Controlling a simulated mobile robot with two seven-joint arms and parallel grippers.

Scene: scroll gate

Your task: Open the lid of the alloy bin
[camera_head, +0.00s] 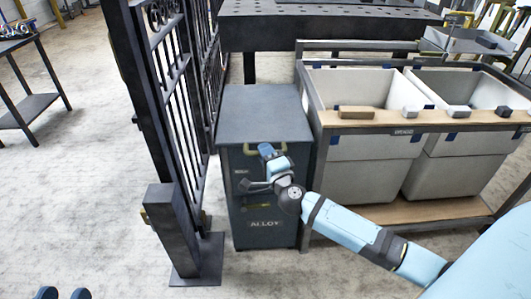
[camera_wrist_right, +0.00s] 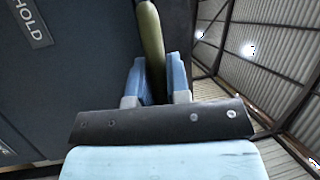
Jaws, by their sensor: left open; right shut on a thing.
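The alloy bin (camera_head: 264,238) is a dark grey box with the word ALLOY on its front. Its flat lid (camera_head: 264,112) lies down on top. A yellow-olive handle (camera_head: 248,150) sits high on the front; it also shows in the right wrist view (camera_wrist_right: 151,40). My right gripper (camera_head: 266,151) is at this handle, with its blue fingers (camera_wrist_right: 157,80) shut around the bar. The fingers partly hide the handle. My left gripper (camera_head: 62,293) is open and empty at the bottom left edge, away from the bin.
A black scroll gate (camera_head: 172,100) with a thick post stands close left of the bin. On the right is a frame with two grey tubs (camera_head: 376,150) and a wooden ledge (camera_head: 430,121) bearing small blocks. A dark table (camera_head: 330,25) is behind.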

